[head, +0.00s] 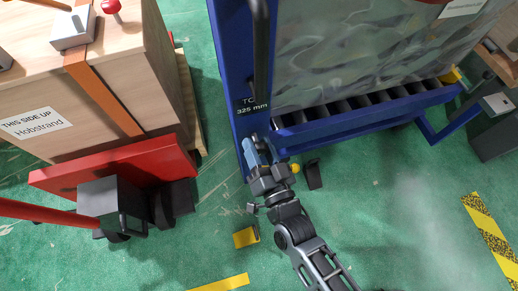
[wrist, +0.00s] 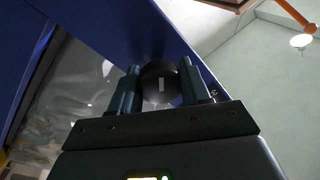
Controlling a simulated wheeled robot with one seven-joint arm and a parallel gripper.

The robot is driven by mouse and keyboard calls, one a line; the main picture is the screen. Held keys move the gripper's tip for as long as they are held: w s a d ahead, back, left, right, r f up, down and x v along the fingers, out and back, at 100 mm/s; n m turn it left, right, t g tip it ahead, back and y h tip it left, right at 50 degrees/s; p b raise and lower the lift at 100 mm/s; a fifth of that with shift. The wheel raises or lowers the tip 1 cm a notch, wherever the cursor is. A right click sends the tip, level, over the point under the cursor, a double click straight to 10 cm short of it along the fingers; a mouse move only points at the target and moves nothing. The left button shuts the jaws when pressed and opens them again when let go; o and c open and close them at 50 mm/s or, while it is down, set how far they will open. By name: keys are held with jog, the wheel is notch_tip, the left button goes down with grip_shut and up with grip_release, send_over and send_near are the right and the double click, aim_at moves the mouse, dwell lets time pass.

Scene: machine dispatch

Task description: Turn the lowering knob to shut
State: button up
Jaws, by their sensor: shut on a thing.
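The lowering knob (wrist: 158,84) is a round black knob with a small pale mark, seen in the wrist view at the blue frame. My gripper (wrist: 156,88) has one finger on each side of it and is shut on it. In the head view my gripper (head: 257,158) reaches the lower part of the blue post, and the knob is hidden there. The blue trolley frame (head: 229,75) carries a label reading "TC 325 mm". I cannot tell from the mark how far the knob is turned.
A roller bed (head: 365,110) with a wrapped load (head: 350,50) stands at the right of the post. A red pallet truck (head: 120,172) with a wooden crate (head: 45,105) is at the left. A yellow floor piece (head: 245,237) lies near my arm.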

jog(key=m+b, duration=0.2)
jog(key=m, duration=0.4)
jog(key=shift+a+f+h, duration=0.1)
jog(key=shift+h, duration=0.2)
jog(key=shift+m+t+h+b, duration=0.35)
jog(key=shift+m+b, duration=0.6)
jog(key=shift+m, duration=1.35)
jog(key=o, duration=1)
jog(key=p+v, duration=0.1)
jog(key=v, duration=0.6)
jog(key=shift+s+d, duration=0.25)
jog(key=shift+s, duration=0.1)
